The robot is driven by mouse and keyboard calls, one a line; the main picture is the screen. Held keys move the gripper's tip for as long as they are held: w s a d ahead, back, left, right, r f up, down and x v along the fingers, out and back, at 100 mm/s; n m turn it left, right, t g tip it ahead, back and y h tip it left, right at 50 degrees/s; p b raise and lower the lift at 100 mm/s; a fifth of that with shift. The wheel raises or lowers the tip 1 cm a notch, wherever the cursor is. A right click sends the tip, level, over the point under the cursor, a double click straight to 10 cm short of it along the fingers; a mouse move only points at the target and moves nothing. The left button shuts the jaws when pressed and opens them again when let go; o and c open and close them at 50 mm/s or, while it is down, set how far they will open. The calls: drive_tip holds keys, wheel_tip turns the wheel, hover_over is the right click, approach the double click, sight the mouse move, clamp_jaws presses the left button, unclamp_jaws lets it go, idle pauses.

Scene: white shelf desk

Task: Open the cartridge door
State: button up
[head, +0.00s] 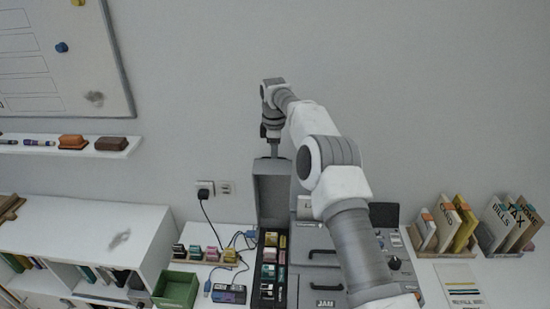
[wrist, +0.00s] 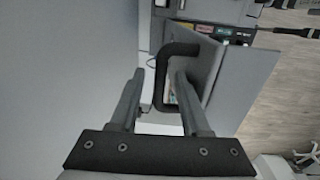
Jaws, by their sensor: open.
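The cartridge door (head: 271,190) is a grey panel that stands raised, about upright, at the left of the grey machine. Below it the open bay (head: 255,290) shows several coloured cartridges (head: 270,255). My gripper (head: 273,154) is at the door's top edge, pointing down. In the wrist view the door (wrist: 212,85) shows with its black handle (wrist: 161,85). My gripper (wrist: 157,88) is open, with the handle's bar between its two fingers. I cannot tell whether either finger touches the bar.
The machine's other panels (head: 316,258) lie right of the bay, partly hidden by my arm. A cartridge rack (head: 205,254), cables and a green bin (head: 177,289) are at left. File holders (head: 448,225) stand at right. The wall is close behind the door.

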drive_tip(key=shift+s+r, duration=0.15)
drive_tip(key=shift+r, duration=1.75)
drive_tip(key=shift+s+r, duration=0.1)
drive_tip(key=shift+r, duration=1.75)
drive_tip(key=shift+c, duration=0.4)
